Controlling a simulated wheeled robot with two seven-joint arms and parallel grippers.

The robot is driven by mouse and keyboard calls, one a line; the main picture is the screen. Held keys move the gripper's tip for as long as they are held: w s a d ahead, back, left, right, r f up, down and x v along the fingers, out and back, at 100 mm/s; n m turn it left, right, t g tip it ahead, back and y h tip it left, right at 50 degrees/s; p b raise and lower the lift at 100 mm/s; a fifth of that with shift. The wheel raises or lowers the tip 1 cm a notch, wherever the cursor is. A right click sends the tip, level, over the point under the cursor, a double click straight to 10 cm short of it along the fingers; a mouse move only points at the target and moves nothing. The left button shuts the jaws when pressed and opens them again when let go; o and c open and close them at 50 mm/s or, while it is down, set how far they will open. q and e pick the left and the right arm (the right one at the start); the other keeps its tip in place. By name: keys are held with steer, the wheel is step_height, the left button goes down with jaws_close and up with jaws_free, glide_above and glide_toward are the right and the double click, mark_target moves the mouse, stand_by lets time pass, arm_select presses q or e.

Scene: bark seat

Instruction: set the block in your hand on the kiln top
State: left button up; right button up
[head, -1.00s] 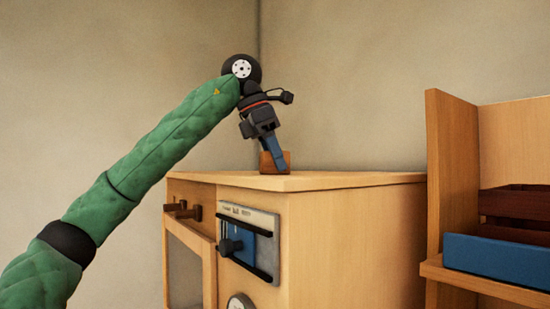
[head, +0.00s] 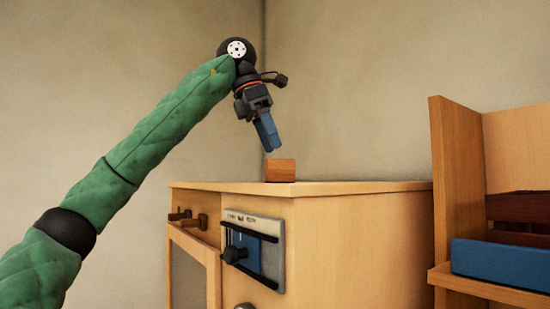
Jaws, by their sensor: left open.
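A small reddish-brown block (head: 280,170) rests on the top of the wooden kiln (head: 360,187), close to its front edge as seen here. My left gripper (head: 268,138) is above the block and slightly to its left, its blue fingers pointing down. The gripper is open and empty, with a small gap between the fingertips and the block. My right gripper is out of view.
The kiln front has a panel with a blue plate and dark knob (head: 236,254), and brown pegs (head: 180,215) at the left. A wooden shelf unit (head: 455,190) with a blue-fronted tray (head: 500,262) stands at the right. The visible kiln top around the block is clear.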

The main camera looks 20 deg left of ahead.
arm_select(q)
steer(key=v, duration=0.5)
steer(key=shift+s+a+r+b, duration=0.15)
steer(key=shift+r+b, duration=0.2)
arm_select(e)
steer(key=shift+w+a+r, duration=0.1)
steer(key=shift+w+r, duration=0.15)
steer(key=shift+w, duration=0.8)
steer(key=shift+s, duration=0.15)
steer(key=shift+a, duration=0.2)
